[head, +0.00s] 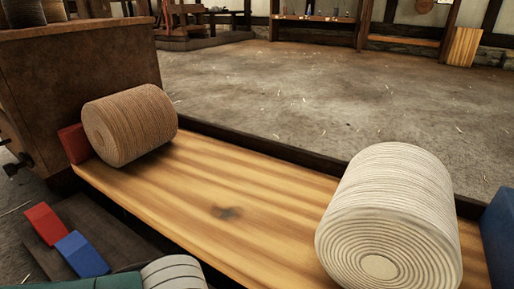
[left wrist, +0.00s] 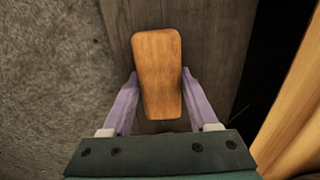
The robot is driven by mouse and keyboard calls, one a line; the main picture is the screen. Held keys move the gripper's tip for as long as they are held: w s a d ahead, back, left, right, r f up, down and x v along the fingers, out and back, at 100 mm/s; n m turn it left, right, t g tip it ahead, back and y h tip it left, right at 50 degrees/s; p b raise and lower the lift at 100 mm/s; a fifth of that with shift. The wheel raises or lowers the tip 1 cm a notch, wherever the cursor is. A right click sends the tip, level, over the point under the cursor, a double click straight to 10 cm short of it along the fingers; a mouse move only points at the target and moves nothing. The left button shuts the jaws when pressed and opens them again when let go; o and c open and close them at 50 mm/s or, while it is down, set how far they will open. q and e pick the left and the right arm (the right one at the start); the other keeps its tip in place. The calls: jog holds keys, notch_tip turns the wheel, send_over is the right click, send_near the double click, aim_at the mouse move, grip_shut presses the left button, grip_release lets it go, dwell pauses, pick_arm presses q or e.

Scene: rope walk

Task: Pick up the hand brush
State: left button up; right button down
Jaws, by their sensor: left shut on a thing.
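The hand brush shows in the left wrist view as an orange-brown wooden block (left wrist: 158,62) with rounded corners, seen from above. My left gripper (left wrist: 160,78) has its two purple fingers on either side of it and is shut on it. A dark wooden board (left wrist: 208,25) lies beneath. I cannot tell whether the brush touches the board. Its bristles are hidden. In the head view the brush is not visible; only a green and pale part of my left arm shows at the bottom left edge. My right gripper is in neither view.
A red block (head: 45,223) and a blue block (head: 82,254) lie on the low dark board at left. A wooden bench (head: 240,200) carries a brown rope coil (head: 130,125) and a larger cream coil (head: 390,220). The floor (head: 320,95) behind is open.

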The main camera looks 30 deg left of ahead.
pick_arm(q)
grip_shut()
jog(key=shift+r, duration=0.15)
notch_tip(320, 180, up, 20)
jog(key=p, duration=1.7)
jog(key=o, duration=0.6)
grip_release()
grip_shut()
